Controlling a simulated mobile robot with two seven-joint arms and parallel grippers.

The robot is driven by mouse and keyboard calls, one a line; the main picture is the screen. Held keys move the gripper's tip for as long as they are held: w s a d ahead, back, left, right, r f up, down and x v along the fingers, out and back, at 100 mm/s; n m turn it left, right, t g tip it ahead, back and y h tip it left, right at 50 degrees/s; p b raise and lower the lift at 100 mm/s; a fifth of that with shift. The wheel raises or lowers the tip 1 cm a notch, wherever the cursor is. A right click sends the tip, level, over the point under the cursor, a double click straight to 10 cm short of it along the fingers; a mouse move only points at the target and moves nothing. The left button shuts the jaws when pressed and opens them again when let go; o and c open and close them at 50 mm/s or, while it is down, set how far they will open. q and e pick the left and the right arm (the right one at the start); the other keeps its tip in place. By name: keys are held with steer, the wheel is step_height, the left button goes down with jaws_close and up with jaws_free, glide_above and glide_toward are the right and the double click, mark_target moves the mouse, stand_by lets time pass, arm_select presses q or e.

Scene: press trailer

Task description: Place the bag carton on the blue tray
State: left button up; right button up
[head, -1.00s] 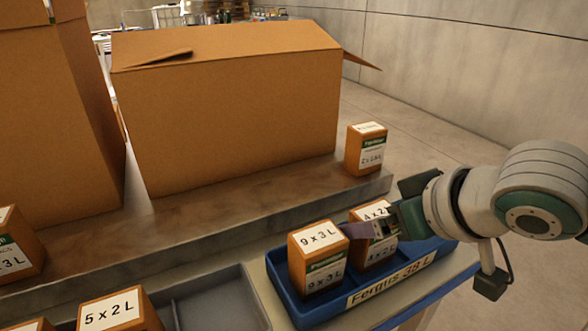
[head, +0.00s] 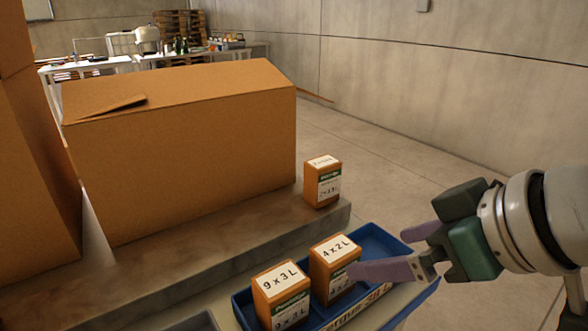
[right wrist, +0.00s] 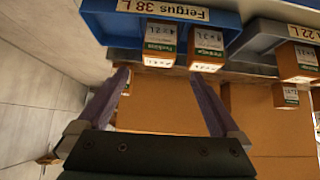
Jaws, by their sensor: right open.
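The blue tray (head: 376,244), with a Fergus label, holds two orange cartons standing upright: a 9 x 3 L carton (head: 282,290) and a 4 x 2 L carton (head: 333,256). No label readable here says which is the bag carton. My right gripper (head: 378,254) is open and empty, its fingers spread at the right of the 4 x 2 L carton. One finger overlaps that carton's lower right in the picture; I cannot tell if it touches. The right wrist view shows the tray (right wrist: 225,20) and both cartons beyond the open fingers. My left gripper is not in view.
Another small carton (head: 322,182) stands on the grey ledge (head: 200,228) behind the tray. Large brown boxes (head: 190,150) fill the left and middle of the ledge. Open floor (head: 400,165) lies at the right, before a concrete wall. A tray labelled 22 L shows in the wrist view (right wrist: 268,40).

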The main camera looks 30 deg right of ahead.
steer(key=s+a+f+g, duration=0.2)
steer(key=s+a, duration=0.1)
steer(key=s, duration=0.3)
steer(key=s+a+f+n+g, duration=0.1)
steer(key=s+a+f+g, duration=0.1)
steer(key=s, duration=0.3)
steer(key=shift+s+a+f+g, duration=0.25)
steer(key=shift+s+a+g, duration=0.15)
steer(key=shift+a+g, duration=0.3)
